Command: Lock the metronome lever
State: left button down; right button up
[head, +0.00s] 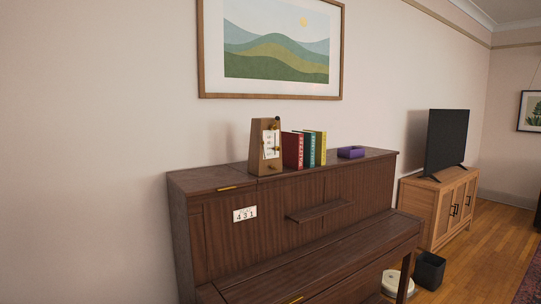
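The metronome (257,147) is a wooden, tapered box. It stands upright on top of the brown upright piano (221,181), left of a row of books. A pale face plate with small dark marks and brass-coloured parts shows on its right-hand side. Its lever is too small to make out clearly, and I cannot tell its position. Neither of my grippers is in the head view.
A cabinet (437,205) with a TV (446,140) stands at right. A dark bin (430,270) and a white round object (396,283) are on the floor.

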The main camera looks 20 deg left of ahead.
aim_at(276, 123)
jog(key=i+l+u, duration=0.2)
jog(key=i+u, duration=0.15)
jog(key=i, duration=0.2)
jog(key=i+l+u, duration=0.35)
jog(key=i, duration=0.15)
jog(key=i+l+u, duration=0.35)
jog(key=i+l, duration=0.1)
jog(key=l, duration=0.05)
